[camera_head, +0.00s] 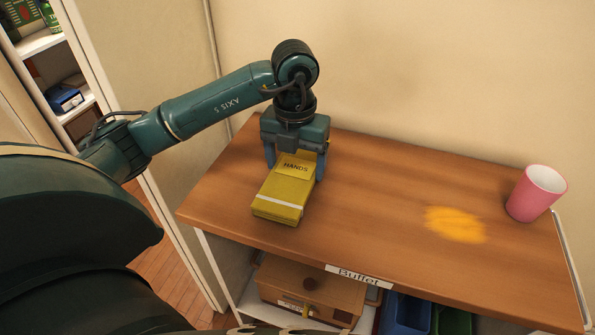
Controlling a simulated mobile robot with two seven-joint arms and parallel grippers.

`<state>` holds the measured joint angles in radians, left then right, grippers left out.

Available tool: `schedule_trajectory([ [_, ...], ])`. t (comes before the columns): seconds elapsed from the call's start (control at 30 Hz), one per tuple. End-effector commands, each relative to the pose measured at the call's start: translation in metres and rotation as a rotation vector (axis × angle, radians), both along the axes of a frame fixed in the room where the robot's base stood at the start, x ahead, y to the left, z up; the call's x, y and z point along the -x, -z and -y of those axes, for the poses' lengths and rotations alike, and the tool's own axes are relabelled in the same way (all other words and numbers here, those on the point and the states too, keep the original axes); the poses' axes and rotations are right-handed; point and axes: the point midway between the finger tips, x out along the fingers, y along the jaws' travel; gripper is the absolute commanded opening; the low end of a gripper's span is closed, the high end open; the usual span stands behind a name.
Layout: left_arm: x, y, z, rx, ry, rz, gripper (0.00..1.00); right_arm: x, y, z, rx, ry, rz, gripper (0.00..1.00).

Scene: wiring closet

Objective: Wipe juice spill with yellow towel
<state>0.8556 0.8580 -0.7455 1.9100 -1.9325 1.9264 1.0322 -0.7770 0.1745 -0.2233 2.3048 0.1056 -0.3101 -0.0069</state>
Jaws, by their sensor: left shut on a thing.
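A folded yellow towel (283,192) with a pale stripe and a label reading "HANDS" lies at the left part of the wooden counter. My left gripper (295,172) points down over the towel's far end and is shut on it, one finger on each side. I cannot tell whether the towel is lifted off the wood. An orange-yellow juice spill (455,224) lies on the counter to the right, apart from the towel. My right gripper is not in view.
A pink cup (536,193) stands upright on the counter (370,190), right of the spill. The wood between towel and spill is clear. A wall rises behind. Below, a shelf holds a wooden box (310,284) and blue and green bins. Shelves stand at the far left.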

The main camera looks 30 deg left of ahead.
Motion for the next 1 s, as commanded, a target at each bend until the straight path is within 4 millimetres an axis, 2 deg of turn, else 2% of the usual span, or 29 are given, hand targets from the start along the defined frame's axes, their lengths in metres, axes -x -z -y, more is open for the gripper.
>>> schedule_trajectory([
  [0.63, 0.0, -0.035, 0.0, 0.0, -0.001, 0.001, 0.54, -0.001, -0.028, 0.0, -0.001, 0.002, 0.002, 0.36],
  [1.0, 0.0, -0.036, 0.0, 0.0, -0.001, 0.0, 0.54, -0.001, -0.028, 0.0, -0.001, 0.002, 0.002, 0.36],
])
